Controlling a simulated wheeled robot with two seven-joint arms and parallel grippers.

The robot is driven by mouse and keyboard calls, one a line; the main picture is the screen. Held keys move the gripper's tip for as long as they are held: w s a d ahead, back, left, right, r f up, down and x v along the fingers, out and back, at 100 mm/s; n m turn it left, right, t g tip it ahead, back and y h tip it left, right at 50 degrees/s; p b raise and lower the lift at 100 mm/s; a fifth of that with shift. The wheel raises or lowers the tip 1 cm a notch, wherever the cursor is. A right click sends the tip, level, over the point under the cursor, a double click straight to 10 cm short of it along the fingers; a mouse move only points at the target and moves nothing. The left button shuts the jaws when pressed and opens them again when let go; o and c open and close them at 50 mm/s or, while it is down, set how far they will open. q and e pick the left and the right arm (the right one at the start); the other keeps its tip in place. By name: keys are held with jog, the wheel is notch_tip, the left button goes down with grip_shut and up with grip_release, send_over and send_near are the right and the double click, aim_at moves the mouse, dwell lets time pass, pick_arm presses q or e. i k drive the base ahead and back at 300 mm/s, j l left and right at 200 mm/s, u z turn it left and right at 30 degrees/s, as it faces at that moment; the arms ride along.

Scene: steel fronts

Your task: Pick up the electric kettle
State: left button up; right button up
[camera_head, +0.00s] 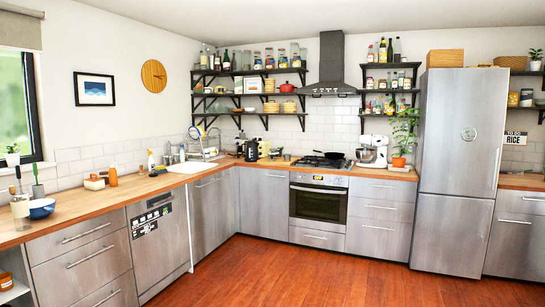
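A small dark appliance that looks like the electric kettle (251,150) stands on the wooden counter (215,177) near the back left corner, to the right of the sink. It is far off and small, so its handle and spout are hard to make out. Another dark item stands close at its left. Neither of my grippers shows in the head view.
The wood floor (262,268) is clear up to the steel fronts. A white sink (192,167) lies left of the kettle. A black pan (334,155) sits on the stove, with a white stand mixer (373,151) further right. Shelves hang above.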

aim_at(252, 149)
jog(key=i+u, duration=0.35)
jog(key=i, duration=4.75)
jog(key=i+u, duration=0.1)
jog(key=i, duration=0.55)
jog(key=i+l+u, duration=0.1)
jog(key=i, duration=0.6)
jog(key=i+l, duration=0.25)
jog(key=i, duration=0.4)
jog(key=u, duration=0.05)
